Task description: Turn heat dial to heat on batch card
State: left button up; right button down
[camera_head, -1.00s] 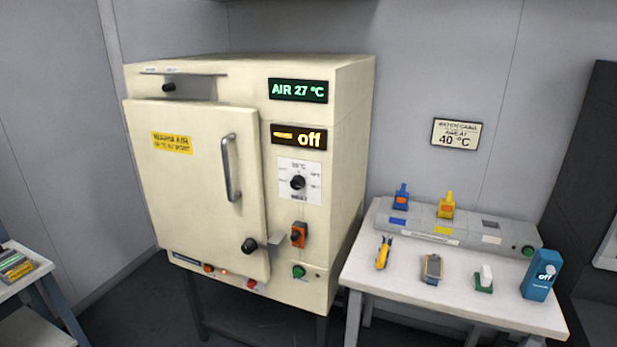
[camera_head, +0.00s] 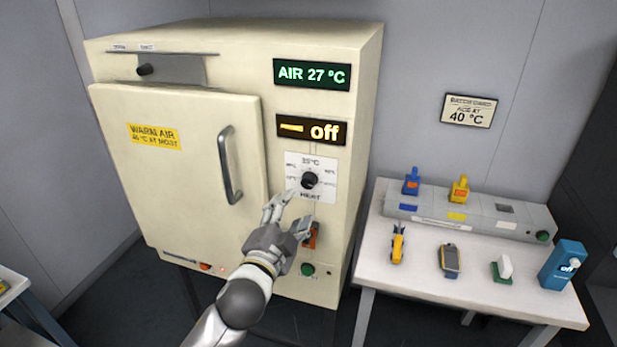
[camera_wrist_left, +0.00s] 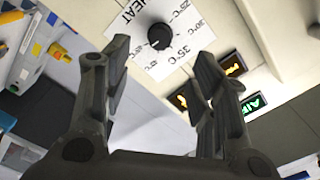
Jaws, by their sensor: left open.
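The black heat dial (camera_head: 309,180) sits on a white scale plate marked HEAT on the cream oven's front. In the left wrist view the dial (camera_wrist_left: 160,37) shows ahead, between and beyond the fingertips, with 35 °C printed on the plate near it. My left gripper (camera_head: 287,207) is open and empty, just below and left of the dial, apart from it as far as I can see. The batch card (camera_head: 469,110) on the wall reads 40 °C. The amber display (camera_head: 311,130) reads off. My right gripper is not in view.
The green display (camera_head: 312,74) reads AIR 27 °C. An orange switch (camera_head: 312,236) is partly behind my left gripper, with a green button (camera_head: 308,270) below. The oven door handle (camera_head: 229,165) stands left of the dial. A white table (camera_head: 420,282) with several tools stands right.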

aim_at(308, 184)
pick_arm(q)
jog(key=p+x, duration=0.1)
jog(key=x, duration=0.7)
jog(key=shift+w+d+r, duration=0.1)
jog(key=shift+w+d, duration=0.15)
jog(key=shift+w, duration=0.05)
jog(key=shift+w+d+p, duration=0.2)
jog(key=shift+w+p, duration=0.1)
jog(key=shift+w, duration=0.3)
jog(key=shift+w+d, duration=0.1)
jog(key=shift+w, duration=0.15)
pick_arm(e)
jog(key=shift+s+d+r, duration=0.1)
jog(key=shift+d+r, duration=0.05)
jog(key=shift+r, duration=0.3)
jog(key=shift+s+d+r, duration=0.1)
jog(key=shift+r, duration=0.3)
pick_arm(q)
jog(key=shift+c, duration=0.2)
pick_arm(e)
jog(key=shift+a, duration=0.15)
pick_arm(q)
jog(key=c, duration=1)
jog(key=shift+o, duration=0.2)
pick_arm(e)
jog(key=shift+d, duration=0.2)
